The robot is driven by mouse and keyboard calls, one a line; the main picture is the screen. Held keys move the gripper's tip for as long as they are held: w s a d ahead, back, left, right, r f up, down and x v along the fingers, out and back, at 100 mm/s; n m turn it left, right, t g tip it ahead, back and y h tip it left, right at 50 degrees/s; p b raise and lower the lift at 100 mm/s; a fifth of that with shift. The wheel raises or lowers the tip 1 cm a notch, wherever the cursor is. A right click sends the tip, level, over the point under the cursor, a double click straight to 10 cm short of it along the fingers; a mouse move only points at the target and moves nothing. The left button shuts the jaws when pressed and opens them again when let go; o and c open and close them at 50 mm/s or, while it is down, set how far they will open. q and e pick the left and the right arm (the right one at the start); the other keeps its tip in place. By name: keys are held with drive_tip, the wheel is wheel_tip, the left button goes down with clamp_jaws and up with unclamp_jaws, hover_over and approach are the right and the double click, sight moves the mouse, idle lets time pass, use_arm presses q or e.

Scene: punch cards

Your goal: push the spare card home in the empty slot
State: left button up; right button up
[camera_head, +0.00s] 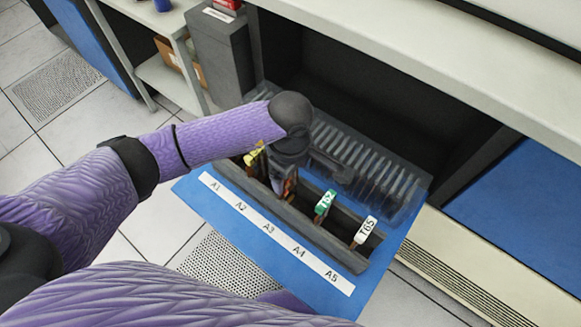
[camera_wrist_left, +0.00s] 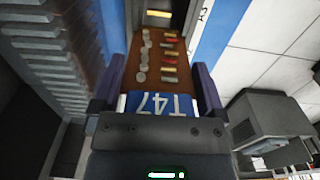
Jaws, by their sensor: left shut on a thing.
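My left gripper (camera_head: 288,168) is shut on a brown card with a blue T47 label (camera_wrist_left: 160,103), in the left wrist view. The card's board (camera_wrist_left: 157,62) carries rows of grey discs and red and yellow parts. In the head view the gripper is over the dark slotted rack (camera_head: 320,236), around A2 and A3, and hides most of the card. How deep the card sits cannot be told. A yellow-tabbed card (camera_head: 254,156) stands near A1, a green T62 card (camera_head: 325,203) near A4 and a white T65 card (camera_head: 365,230) near A5. My right gripper is not in view.
A white strip (camera_head: 270,228) labelled A1 to A5 runs along the blue front panel. A ribbed dark grille (camera_head: 385,180) lies behind the rack. A pale cabinet ledge (camera_head: 440,70) overhangs it. A grey box (camera_head: 222,55) stands at the back left.

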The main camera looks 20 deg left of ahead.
sight(290, 191)
use_arm(q)
drive_tip(key=shift+f+b, duration=0.3)
drive_tip(key=shift+f, duration=0.3)
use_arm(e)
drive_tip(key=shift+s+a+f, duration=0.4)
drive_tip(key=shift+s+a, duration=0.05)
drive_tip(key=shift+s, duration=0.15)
use_arm(q)
drive_tip(key=shift+f, duration=0.2)
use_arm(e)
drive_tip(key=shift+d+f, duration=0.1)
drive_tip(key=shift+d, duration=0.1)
use_arm(q)
drive_tip(key=shift+b, duration=0.3)
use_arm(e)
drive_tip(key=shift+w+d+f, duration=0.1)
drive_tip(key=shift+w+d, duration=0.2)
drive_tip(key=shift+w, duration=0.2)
use_arm(q)
drive_tip(key=shift+f, duration=0.25)
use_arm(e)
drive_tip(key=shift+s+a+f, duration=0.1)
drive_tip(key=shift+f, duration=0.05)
